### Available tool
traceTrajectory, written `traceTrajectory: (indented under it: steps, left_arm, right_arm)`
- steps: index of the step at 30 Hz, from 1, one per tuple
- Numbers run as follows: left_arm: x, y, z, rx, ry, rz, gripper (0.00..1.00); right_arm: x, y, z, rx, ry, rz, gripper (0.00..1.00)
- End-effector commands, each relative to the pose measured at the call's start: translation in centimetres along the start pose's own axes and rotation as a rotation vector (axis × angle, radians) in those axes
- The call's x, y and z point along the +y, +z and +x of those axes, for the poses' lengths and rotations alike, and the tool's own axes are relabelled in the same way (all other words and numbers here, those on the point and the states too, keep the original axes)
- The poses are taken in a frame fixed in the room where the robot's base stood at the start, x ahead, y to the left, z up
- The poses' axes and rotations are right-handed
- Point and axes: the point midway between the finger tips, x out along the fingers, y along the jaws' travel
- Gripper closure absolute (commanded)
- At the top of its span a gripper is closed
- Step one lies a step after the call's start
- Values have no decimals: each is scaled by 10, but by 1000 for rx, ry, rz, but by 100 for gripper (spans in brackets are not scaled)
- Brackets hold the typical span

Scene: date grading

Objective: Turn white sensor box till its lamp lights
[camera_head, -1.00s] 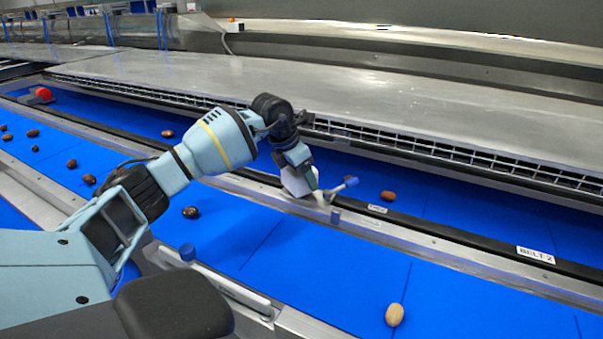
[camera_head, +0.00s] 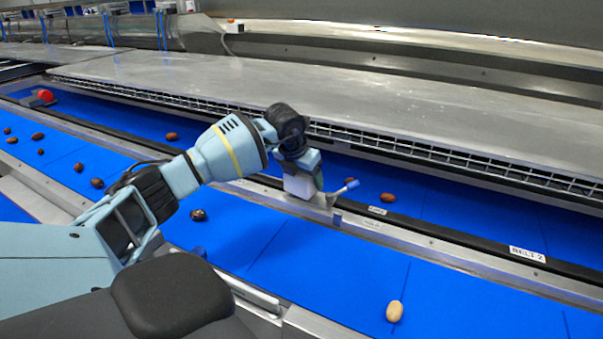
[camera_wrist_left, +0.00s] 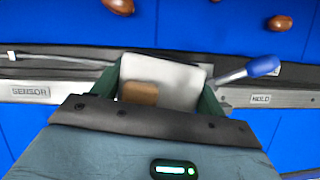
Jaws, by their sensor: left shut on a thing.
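The white sensor box (camera_head: 299,187) sits at the metal divider rail between the two blue belts. My left gripper (camera_head: 303,178) reaches down onto it from above. In the left wrist view the white box (camera_wrist_left: 178,74) lies between the two green fingers of my left gripper (camera_wrist_left: 158,88), which is shut on it. A tan-brown rectangular patch (camera_wrist_left: 139,93) shows at the box's near side; I see no glow on it. My gripper body hides the rest of the box. My right gripper is not in view.
A lever with a blue handle (camera_wrist_left: 262,66) stands close right of the box. The rail carries a SENSOR label (camera_wrist_left: 30,91) and a HOLD label (camera_wrist_left: 261,99). Several brown dates and a pale one (camera_head: 394,311) lie on the belts. A wire-fronted metal cover (camera_head: 400,105) lies behind.

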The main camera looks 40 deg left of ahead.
Motion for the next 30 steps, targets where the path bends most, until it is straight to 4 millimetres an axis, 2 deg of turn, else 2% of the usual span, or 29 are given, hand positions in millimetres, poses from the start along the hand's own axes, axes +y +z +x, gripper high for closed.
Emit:
traceTrajectory:
  steps: [10,24,25,30]
  left_arm:
    - [1,1,-1,-1,51,-126,50]
    - [1,0,0,0,57,-141,50]
    - [1,0,0,0,56,-141,26]
    - [1,0,0,0,57,-140,5]
  right_arm:
    - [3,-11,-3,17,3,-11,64]
    - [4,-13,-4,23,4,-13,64]
    - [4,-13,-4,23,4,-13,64]
    - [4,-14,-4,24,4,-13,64]
